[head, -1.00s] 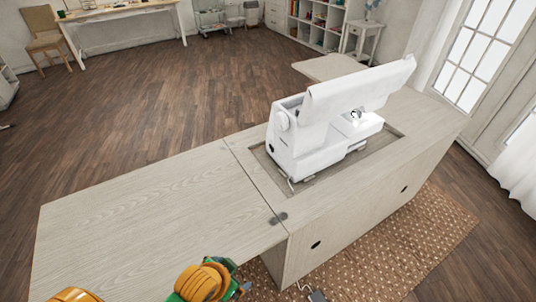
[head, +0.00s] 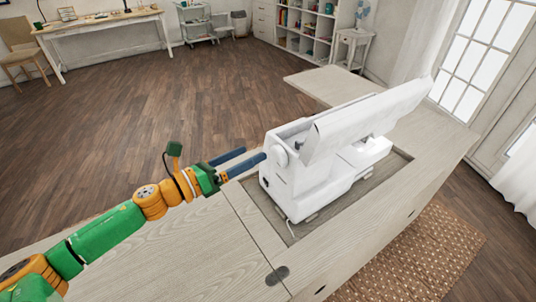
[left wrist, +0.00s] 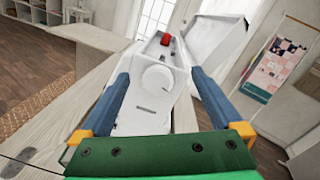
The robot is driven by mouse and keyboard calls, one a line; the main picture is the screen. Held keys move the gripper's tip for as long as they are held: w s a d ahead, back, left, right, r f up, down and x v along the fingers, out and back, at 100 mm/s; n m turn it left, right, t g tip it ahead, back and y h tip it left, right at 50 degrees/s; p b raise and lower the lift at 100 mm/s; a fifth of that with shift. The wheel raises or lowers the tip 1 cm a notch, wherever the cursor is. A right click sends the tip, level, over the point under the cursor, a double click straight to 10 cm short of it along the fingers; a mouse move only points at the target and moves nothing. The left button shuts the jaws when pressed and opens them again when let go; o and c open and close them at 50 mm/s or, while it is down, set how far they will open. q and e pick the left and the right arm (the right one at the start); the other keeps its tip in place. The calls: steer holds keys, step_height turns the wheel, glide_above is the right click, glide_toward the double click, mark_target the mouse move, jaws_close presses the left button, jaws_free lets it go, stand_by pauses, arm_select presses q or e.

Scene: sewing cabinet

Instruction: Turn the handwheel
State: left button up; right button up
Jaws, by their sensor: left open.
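The white sewing machine (head: 315,170) stands in the recess of the cabinet top. Its round white handwheel (head: 280,157) is on the left end of the machine. The handwheel also shows face-on in the left wrist view (left wrist: 157,78), between the two blue fingers. My left gripper (head: 255,153) is open and empty. Its fingertips point at the handwheel from the left, close to the machine's end. I cannot tell whether a finger touches it. My right gripper is not in view.
The pale wooden cabinet top (head: 165,255) extends left of the machine, with a dark hinge (head: 277,275) near the front. A white cover or lid (head: 370,115) slants up over the machine. A brown rug (head: 420,260) lies on the floor in front.

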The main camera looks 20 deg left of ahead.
arm_select(q)
steer(key=b, duration=0.2)
glide_toward(275, 159)
steer(key=w, duration=0.3)
steer(key=s, duration=0.2)
steer(key=p+x, duration=0.2)
steer(key=x, duration=0.5)
steer(key=shift+s+d+r, duration=0.1)
steer(key=shift+d, duration=0.4)
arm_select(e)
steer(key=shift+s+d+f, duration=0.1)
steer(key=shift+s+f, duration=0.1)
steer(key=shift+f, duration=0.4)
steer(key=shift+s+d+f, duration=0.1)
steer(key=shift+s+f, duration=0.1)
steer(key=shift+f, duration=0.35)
arm_select(q)
steer(key=shift+a, duration=0.1)
steer(key=c, duration=1.3)
